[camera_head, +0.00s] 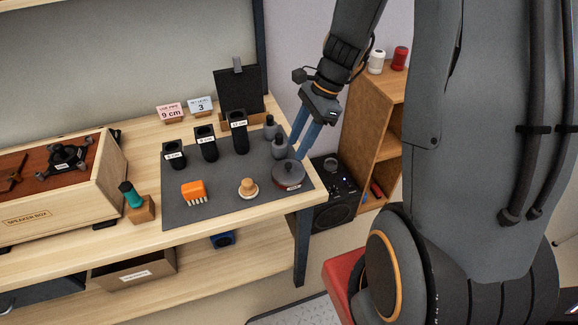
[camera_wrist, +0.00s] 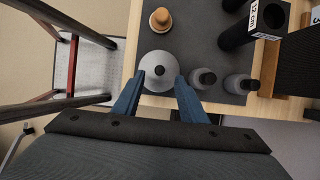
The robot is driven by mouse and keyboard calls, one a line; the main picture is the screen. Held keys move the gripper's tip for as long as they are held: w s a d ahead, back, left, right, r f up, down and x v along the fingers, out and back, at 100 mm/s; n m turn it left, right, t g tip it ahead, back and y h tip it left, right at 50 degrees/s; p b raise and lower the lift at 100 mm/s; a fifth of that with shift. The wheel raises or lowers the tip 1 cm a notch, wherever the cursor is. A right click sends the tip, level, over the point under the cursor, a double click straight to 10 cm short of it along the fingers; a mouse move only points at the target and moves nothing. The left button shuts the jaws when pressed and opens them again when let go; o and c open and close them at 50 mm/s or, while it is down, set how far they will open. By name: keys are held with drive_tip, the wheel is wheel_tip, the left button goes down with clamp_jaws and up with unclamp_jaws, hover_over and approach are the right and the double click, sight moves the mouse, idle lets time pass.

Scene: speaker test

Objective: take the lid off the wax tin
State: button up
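The wax tin (camera_head: 293,186) is low, round and dark with a reddish-brown band, and stands at the right front of the grey mat (camera_head: 222,203). Its grey domed lid (camera_head: 284,170) with a small dark knob is on it. In the wrist view the lid (camera_wrist: 158,62) shows from above, with the knob near its middle. My gripper (camera_head: 296,154) points down at the tin from above and behind it. In the wrist view my gripper (camera_wrist: 159,80) is open, its blue fingers at the left and right of the lid's near part. I cannot tell whether they touch it.
Several black tubes (camera_head: 239,133) stand at the back. The table's front right edge is near the tin.

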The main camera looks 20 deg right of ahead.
sight(289, 164)
drive_tip(key=shift+d+p+x, duration=0.2)
drive_tip(key=shift+p+x, duration=0.55)
drive_tip(key=shift+x, duration=2.65)
clamp_jaws()
